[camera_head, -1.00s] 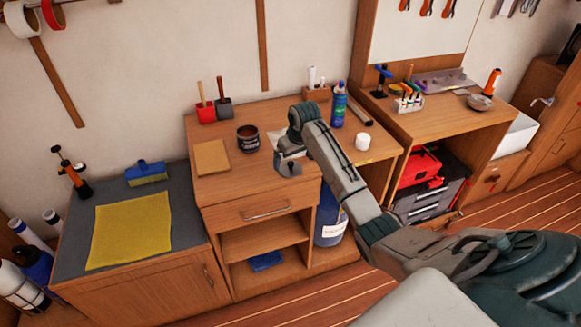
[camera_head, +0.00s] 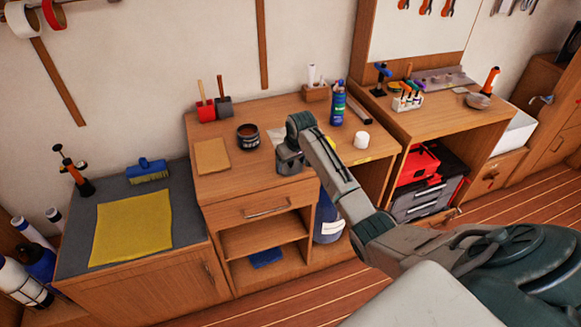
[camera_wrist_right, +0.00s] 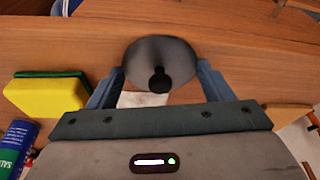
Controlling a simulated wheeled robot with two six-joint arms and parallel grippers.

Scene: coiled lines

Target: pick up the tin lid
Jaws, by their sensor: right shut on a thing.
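The tin lid (camera_wrist_right: 150,52) is a dark grey round disc with a black knob, seen in the right wrist view. My right gripper (camera_wrist_right: 160,76) is shut on it, one blue finger at each side. In the head view my right gripper (camera_head: 289,163) is over the front part of the middle wooden cabinet top. The lid cannot be made out clearly there. An open dark tin (camera_head: 248,138) with a label stands behind and left of the gripper. My left gripper is not in view.
A tan board (camera_head: 212,156) lies left of the tin. A white sheet (camera_head: 277,137) lies partly behind my gripper. The wrist view shows a yellow sponge (camera_wrist_right: 45,95).

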